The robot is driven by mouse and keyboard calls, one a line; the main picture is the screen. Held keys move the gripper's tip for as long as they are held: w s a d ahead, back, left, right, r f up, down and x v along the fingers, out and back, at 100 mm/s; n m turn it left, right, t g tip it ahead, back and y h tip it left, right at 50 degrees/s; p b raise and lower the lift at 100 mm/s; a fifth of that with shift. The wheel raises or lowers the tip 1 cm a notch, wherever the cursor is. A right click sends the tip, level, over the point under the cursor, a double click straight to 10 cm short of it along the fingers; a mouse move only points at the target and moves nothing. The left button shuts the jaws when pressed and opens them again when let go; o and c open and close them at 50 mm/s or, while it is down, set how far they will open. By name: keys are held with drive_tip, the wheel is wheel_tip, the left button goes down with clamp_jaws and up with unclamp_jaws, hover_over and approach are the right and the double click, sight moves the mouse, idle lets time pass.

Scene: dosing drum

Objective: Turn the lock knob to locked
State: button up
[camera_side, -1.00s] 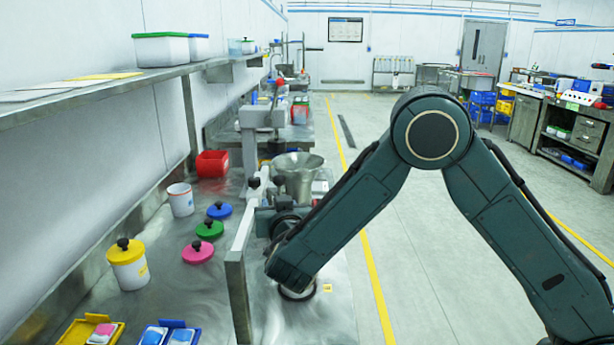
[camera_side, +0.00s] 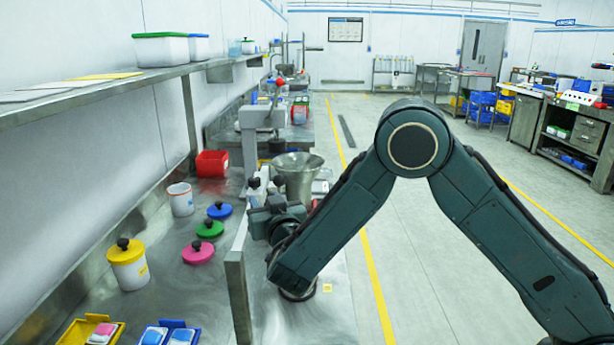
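The dosing machine is a grey metal column with a wide metal funnel (camera_side: 298,172) on the steel bench. A small dark knob (camera_side: 253,183) shows at the machine's left, and another dark knob (camera_side: 280,182) is just below the funnel's left side. I cannot tell which of them, if either, is the lock knob, or how it is turned. My gripper (camera_side: 257,204) is just below these dark knobs, at the end of my folded arm. Its fingers are too small and dark to make out, and I cannot tell whether it touches anything.
A metal panel (camera_side: 238,296) stands upright left of my arm. Beyond it are a white tub with a yellow lid (camera_side: 128,268), a pink lid (camera_side: 198,252), a green lid (camera_side: 210,228), a blue lid (camera_side: 220,210), a white cup (camera_side: 181,200) and a red bin (camera_side: 212,163).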

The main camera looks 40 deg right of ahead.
sight(256, 184)
drive_tip(key=x, duration=1)
drive_tip(key=shift+w, duration=0.2)
drive_tip(key=shift+c, duration=0.3)
drive_tip(key=c, duration=0.6)
